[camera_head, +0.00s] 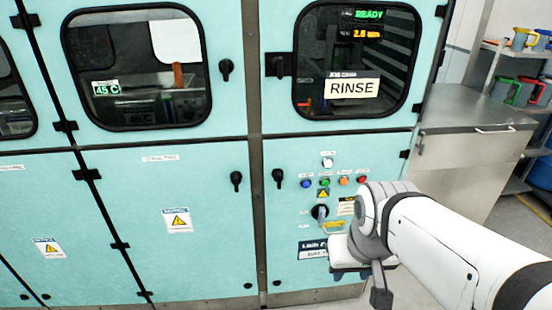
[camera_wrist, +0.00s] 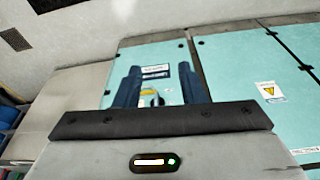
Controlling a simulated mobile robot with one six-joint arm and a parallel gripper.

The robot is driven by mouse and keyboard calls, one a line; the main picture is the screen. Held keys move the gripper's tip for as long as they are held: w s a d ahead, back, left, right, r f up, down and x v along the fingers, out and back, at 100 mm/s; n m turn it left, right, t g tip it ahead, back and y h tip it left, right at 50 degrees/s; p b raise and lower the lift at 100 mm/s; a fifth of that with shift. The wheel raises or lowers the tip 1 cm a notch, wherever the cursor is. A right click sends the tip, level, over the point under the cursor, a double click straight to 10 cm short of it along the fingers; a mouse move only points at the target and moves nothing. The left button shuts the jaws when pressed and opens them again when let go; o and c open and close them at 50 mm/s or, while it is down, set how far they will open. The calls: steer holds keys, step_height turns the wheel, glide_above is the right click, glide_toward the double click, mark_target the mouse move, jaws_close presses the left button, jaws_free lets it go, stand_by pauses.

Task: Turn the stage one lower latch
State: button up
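Two black lower latches show in the head view on either side of the dark post: the left one (camera_head: 236,181) on the left lower door (camera_head: 130,210), and the right one (camera_head: 278,178) on the right lower panel (camera_head: 290,220). Both look roughly upright. I cannot read which is stage one; the label (camera_head: 160,158) on the left door is too small. My gripper (camera_wrist: 160,82) is open and empty in the wrist view, its dark fingers apart before the teal panel. In the head view my arm reaches in from the right, mostly hiding the gripper. I see neither latch in the wrist view.
Upper windowed doors have their own black latches (camera_head: 226,70). The right panel holds coloured buttons (camera_head: 325,182) and a black rotary switch (camera_head: 320,212) close to my arm. A metal counter (camera_head: 465,115) and shelves with jugs (camera_head: 525,40) stand at right.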

steer(key=shift+c, duration=0.3)
steer(key=shift+w+f, duration=0.1)
steer(key=shift+w, duration=0.1)
steer(key=shift+c, duration=0.7)
steer(key=w+f+m+t+b, duration=0.1)
steer(key=w, duration=0.3)
steer(key=w+d+f+m+t+b, duration=0.1)
steer(key=w+f, duration=0.1)
steer(key=w, duration=0.2)
steer(key=w+d+f+m+t+b, duration=0.1)
steer(key=w+m+t, duration=0.1)
steer(key=w, duration=0.2)
steer(key=shift+d+f+h, duration=0.15)
steer(key=shift+f+h, duration=0.2)
steer(key=shift+h, duration=0.05)
jaws_close()
steer(key=w+a+f+m+t+y+b, duration=0.1)
steer(key=w+f+m+t+y+b, duration=0.35)
steer(key=w, duration=1.15)
steer(key=w+a+f+m+t+y, duration=0.1)
steer(key=w+a+f+m+t, duration=0.1)
steer(key=w+a, duration=0.3)
steer(key=w+a+f+m+t+y+b, duration=0.1)
steer(key=w+a+f+m+t, duration=0.1)
steer(key=w+a+m+t, duration=0.1)
steer(key=shift+w+a+f+m+t, duration=0.4)
steer(key=shift+w+a, duration=0.6)
steer(key=shift+w, duration=0.75)
